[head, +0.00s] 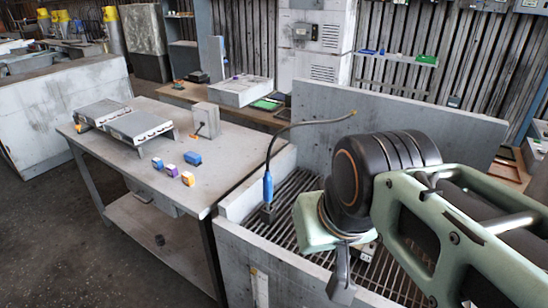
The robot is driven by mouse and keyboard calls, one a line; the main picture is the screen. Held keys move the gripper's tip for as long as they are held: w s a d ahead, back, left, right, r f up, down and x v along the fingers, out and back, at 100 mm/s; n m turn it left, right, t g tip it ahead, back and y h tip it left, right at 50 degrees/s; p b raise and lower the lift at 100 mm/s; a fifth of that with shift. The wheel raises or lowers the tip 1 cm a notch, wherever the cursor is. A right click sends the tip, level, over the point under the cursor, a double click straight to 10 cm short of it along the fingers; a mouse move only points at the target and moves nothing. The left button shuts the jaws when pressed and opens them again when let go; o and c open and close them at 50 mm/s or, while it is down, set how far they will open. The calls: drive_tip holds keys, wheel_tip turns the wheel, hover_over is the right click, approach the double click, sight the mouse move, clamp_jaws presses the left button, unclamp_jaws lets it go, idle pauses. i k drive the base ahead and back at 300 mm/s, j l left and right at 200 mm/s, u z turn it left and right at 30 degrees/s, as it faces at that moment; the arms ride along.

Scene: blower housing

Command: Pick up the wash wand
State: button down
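The wash wand (268,189) stands upright at the left side of the grated wash basin. It has a blue grip on a dark base and a thin dark neck that bends over to the right, ending in a brass-coloured tip. My gripper (350,272) hangs over the grate to the right of and nearer than the wand, clear of it. One dark finger shows; the other is mostly hidden, so its opening is unclear. I see nothing held in it.
The wash basin (285,262) has raised grey walls and a tall back panel (400,122). A workbench (140,165) to the left holds two grey slotted units (125,122), a grey box (206,120) and several small coloured blocks (192,158). Open floor lies at left.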

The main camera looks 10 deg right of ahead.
sight(267, 179)
drive_tip(key=z, duration=0.45)
drive_tip(key=i+j+z, duration=0.15)
drive_tip(key=j+z, duration=0.2)
drive_tip(key=i+j+z, duration=0.1)
drive_tip(key=j+z, duration=0.25)
drive_tip(key=i+j+z, duration=0.1)
drive_tip(key=j+z, duration=0.15)
drive_tip(key=j, duration=0.5)
